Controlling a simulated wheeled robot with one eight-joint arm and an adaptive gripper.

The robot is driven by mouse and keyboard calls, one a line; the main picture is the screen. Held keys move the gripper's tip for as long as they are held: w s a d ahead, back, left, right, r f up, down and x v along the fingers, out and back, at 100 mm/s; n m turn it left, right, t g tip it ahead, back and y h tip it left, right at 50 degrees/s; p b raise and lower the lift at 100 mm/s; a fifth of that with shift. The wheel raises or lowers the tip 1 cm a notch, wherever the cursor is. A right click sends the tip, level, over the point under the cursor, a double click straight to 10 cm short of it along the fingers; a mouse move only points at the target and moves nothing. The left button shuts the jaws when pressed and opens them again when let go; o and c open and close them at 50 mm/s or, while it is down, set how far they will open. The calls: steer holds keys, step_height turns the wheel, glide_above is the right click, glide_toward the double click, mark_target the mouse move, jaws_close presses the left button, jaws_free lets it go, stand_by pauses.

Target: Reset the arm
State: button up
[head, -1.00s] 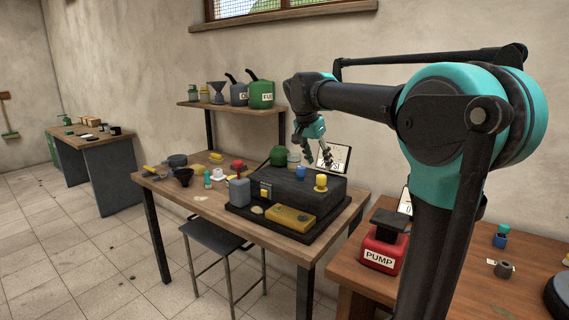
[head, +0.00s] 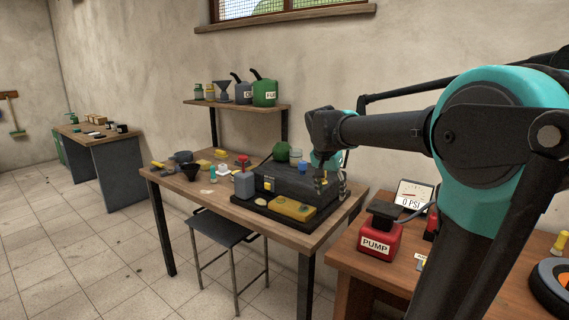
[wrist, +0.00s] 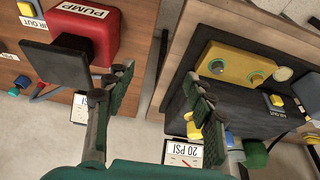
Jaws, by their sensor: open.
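My gripper (head: 332,184) hangs fingers-down from my teal and black arm, in front of the right end of the black case (head: 285,181) on the middle bench. Its fingers are apart. The red pump (wrist: 105,35) lies beyond the left finger, and a yellow block with teal rings (wrist: 232,52) lies beyond the right one.
The right bench (head: 375,276) holds the pump (head: 380,230), a 0 PSI gauge (head: 414,194) and a wheel (head: 552,285).

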steer(key=s+d+f+n+y, duration=0.1)
steer(key=s+d+f+n, duration=0.1)
steer(key=s+f, duration=0.9)
steer(key=s+d+f+n+t+y, duration=0.1)
steer(key=s+f+n, duration=0.3)
steer(key=s+f, duration=0.7)
steer(key=shift+s+d+f+n, duration=0.25)
steer(key=shift+d+f+n, duration=0.15)
steer(key=shift+d+f, duration=0.3)
